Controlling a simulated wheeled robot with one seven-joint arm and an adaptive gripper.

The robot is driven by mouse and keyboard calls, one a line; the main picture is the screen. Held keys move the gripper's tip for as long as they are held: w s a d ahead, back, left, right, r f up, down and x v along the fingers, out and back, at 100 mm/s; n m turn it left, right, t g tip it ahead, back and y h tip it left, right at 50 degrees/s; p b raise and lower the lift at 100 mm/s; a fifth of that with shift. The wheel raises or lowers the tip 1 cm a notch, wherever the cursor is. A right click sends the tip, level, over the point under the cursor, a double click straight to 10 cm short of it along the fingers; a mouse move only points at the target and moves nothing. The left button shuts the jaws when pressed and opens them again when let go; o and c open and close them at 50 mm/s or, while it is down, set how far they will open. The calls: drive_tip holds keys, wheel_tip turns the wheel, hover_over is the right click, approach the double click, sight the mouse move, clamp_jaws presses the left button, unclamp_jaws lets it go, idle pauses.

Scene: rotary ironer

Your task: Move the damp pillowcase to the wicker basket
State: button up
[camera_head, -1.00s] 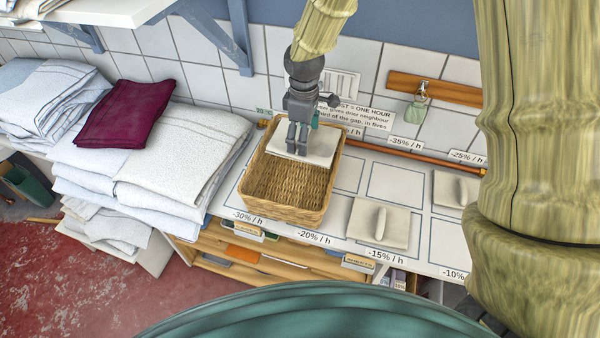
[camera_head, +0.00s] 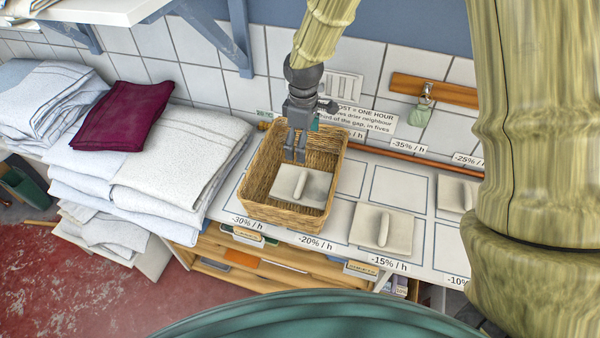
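The wicker basket (camera_head: 257,178) stands on the white shelf top below the tiled wall. My gripper (camera_head: 295,160) points down into the back part of the basket, just behind the cloth. Its two fingers show a gap and hold nothing I can see. Whether a fingertip still touches the cloth is hard to tell.
Stacked white linen (camera_head: 180,165) with a dark red cloth (camera_head: 122,116) stands left of the basket. A sign (camera_head: 360,119) and copper pipe are behind.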

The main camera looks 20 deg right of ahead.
wheel_tip(320, 180, up, 12)
drive_tip(key=shift+w+f, duration=0.2)
drive_tip(key=shift+w, duration=0.1)
drive_tip(key=shift+f, duration=0.1)
idle(0.5)
